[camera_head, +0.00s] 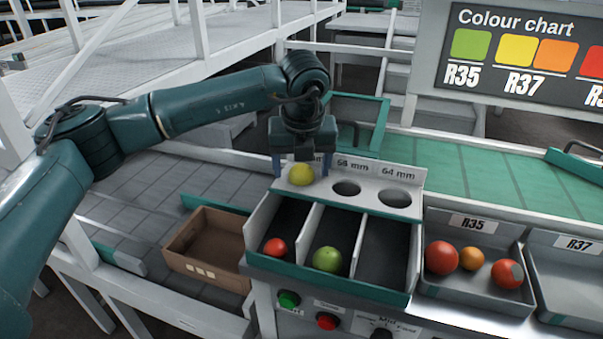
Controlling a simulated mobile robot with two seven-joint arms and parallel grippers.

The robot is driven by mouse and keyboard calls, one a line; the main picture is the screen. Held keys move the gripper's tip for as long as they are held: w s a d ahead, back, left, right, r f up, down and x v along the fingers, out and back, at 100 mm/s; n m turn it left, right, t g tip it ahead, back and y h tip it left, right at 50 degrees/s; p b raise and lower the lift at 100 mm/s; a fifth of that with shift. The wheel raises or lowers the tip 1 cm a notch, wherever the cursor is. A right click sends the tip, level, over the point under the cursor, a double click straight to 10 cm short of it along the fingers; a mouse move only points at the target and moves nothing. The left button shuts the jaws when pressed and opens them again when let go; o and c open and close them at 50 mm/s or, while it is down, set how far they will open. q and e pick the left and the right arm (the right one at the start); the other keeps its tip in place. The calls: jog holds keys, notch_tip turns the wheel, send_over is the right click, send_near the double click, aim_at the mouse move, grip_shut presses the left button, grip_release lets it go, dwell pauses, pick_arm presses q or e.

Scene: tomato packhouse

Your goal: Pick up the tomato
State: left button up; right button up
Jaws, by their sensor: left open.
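A yellow tomato (301,175) sits at the left end of the white sizing plate (372,180), where it covers the hole there. My left gripper (301,168) points down over it, open, with one finger on each side of the tomato; I cannot tell if they touch it. A small red tomato (276,247) lies in the left lane of the sorting chute (384,295) and a green tomato (327,259) in the middle lane. The right lane is empty. My right gripper is out of view.
A grey tray (473,299) marked R35 holds a red tomato (441,257), a smaller orange one (472,259) and a red one with a grey patch (507,274). The R37 tray (565,302) looks empty. An open cardboard box (209,245) stands left. The green belt (440,165) runs behind.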

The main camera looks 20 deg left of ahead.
pick_arm(q)
jog(key=shift+c, duration=0.3)
jog(key=c, duration=0.7)
jog(key=shift+r, duration=0.1)
